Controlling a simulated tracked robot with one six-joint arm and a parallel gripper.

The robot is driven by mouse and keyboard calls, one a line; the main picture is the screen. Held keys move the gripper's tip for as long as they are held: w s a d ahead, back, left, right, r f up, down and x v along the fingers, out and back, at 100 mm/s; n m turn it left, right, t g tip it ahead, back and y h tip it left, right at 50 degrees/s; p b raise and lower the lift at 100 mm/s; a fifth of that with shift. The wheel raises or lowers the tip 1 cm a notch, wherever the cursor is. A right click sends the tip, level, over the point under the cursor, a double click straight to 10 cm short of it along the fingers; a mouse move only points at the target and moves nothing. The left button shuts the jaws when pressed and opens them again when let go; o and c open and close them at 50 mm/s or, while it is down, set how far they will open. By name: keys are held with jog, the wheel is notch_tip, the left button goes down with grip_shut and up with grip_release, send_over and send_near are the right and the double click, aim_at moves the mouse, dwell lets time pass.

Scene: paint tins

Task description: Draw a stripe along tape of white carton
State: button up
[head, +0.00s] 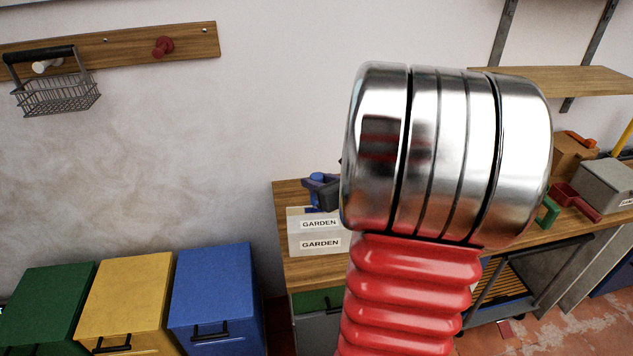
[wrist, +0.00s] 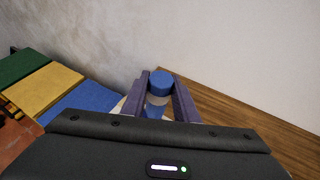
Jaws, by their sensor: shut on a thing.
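My gripper (head: 323,190) is mostly hidden behind my own arm in the head view. It sits just above the pale carton (head: 300,237), which carries two GARDEN labels and stands on the wooden worktop. In the wrist view, the two purple fingers of my gripper (wrist: 161,86) are shut on an upright marker (wrist: 160,79) with a blue end and a pale band below. A small dark blue patch shows at the carton's top under the gripper. I cannot tell whether the marker touches the carton. The tape cannot be made out clearly.
Green (head: 48,290), yellow (head: 128,287) and blue (head: 212,285) bins stand at the left. A wire basket (head: 57,95) hangs on the wall rail. A grey box (head: 607,184) and a red item (head: 575,202) lie at the worktop's right. Bare worktop shows in the wrist view (wrist: 235,115).

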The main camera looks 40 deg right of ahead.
jog(key=shift+w+a, duration=0.3)
jog(key=shift+a, duration=0.05)
jog(key=shift+w+a, duration=0.4)
jog(key=shift+a, duration=0.15)
dwell(0.4)
jog(key=shift+w+a, duration=0.55)
jog(key=shift+a, duration=0.05)
dwell(0.4)
notch_tip(320, 180, up, 6)
dwell(1.0)
dwell(0.6)
